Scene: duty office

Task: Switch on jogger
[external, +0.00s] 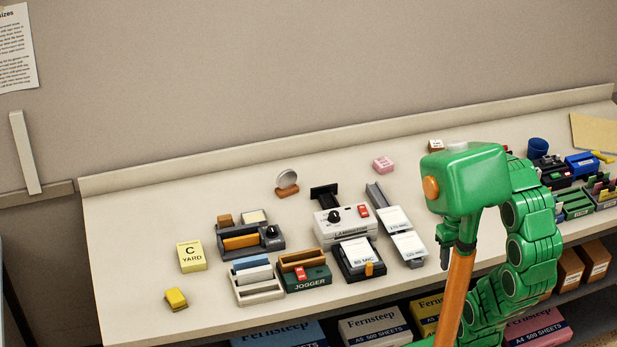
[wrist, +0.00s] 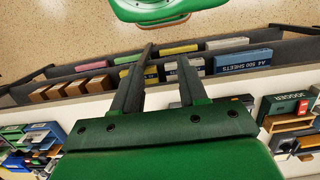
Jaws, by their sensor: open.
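The jogger (external: 308,281) is a dark green box with a tan slotted top and "JOGGER" on its front. It stands near the front edge of the worktop. Its red switch (external: 299,272) is on the front left; I cannot tell which way it is set. In the wrist view the jogger (wrist: 286,107) appears upside down at the right edge, with its red switch (wrist: 303,106). My gripper (external: 445,260) is to the right of the jogger and well apart from it, pointing down by the table's front edge. In the wrist view my gripper (wrist: 166,55) is open and empty.
The laminator (external: 345,225), with its own red switch, stands behind the jogger. A card holder (external: 360,260) is right of it, a white rack (external: 258,290) left. Paper packs (external: 375,327) fill the shelf below. The worktop's front left is mostly clear.

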